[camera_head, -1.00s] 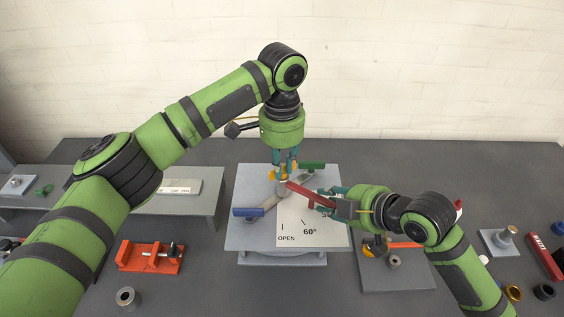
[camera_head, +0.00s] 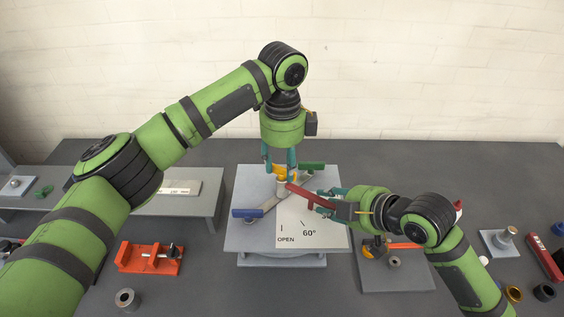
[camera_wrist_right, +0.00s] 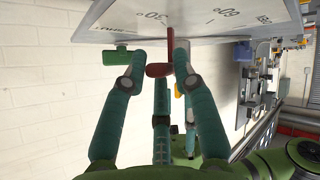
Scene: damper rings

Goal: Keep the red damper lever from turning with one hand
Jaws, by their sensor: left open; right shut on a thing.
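The red damper lever (camera_head: 302,193) reaches from the hub of the damper plate (camera_head: 250,183) toward the lower right, over a white dial card (camera_head: 293,222) marked OPEN and 60°. My right gripper (camera_head: 328,201) is shut on the lever's outer end. In the right wrist view the red lever (camera_wrist_right: 160,69) shows between the fingers (camera_wrist_right: 157,75). My left gripper (camera_head: 279,162) points down, open, directly above the hub, around or just over a yellow part (camera_head: 281,171). Its fingers partly hide the hub, and I cannot tell whether they touch the yellow part.
A blue handle (camera_head: 248,212) and a green handle (camera_head: 312,166) stick out from the hub. An orange fixture (camera_head: 150,257) and a grey ring (camera_head: 126,299) lie at left front. A grey plate with parts (camera_head: 400,278) lies at right front.

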